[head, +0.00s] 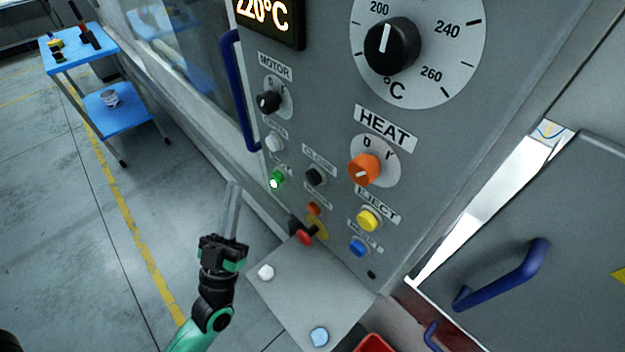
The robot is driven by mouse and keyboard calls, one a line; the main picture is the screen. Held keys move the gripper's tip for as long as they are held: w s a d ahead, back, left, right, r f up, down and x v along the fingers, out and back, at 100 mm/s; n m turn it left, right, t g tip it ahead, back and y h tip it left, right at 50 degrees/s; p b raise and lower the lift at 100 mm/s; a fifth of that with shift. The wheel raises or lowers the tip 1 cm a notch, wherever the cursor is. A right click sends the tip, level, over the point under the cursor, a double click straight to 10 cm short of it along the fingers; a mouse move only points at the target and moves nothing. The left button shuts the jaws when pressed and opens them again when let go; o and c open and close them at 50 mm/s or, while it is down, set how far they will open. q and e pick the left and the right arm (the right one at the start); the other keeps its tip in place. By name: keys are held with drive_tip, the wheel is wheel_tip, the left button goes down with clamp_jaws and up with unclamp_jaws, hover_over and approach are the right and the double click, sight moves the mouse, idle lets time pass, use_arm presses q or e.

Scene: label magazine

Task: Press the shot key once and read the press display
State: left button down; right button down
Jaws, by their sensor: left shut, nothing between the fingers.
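The grey press panel carries a lit display (267,15) at the top, cut by the picture edge, reading 220°C. Several small labels are too blurred to read, so I cannot tell which button is the shot key. My left gripper (234,196) is shut and empty, fingers up, left of and below the green button, apparently apart from the panel. My right gripper is out of view.
A red mushroom button (305,237) sticks out low on the panel. A grey ledge (300,290) with two pale knobs juts out below. A MOTOR knob (268,102), orange HEAT knob (364,169) and blue handle (238,90) also protrude. A blue cart (90,50) stands far left.

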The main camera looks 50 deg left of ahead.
use_arm(q)
wheel_tip(320, 180, down, 6)
drive_tip(key=s+a+g, duration=0.1)
drive_tip(key=s+g, duration=0.1)
drive_tip(key=s, duration=0.1)
drive_tip(key=shift+a+b, duration=0.2)
drive_tip(key=shift+b, duration=0.1)
drive_tip(key=shift+w, duration=0.1)
drive_tip(key=p, duration=0.1)
approach(277, 177)
drive_tip(key=w+a+r, duration=0.2)
drive_tip(key=a+r, duration=0.2)
drive_tip(key=shift+a, duration=0.25)
drive_tip(key=shift+w, duration=0.2)
idle(1.2)
drive_tip(key=shift+w, duration=0.3)
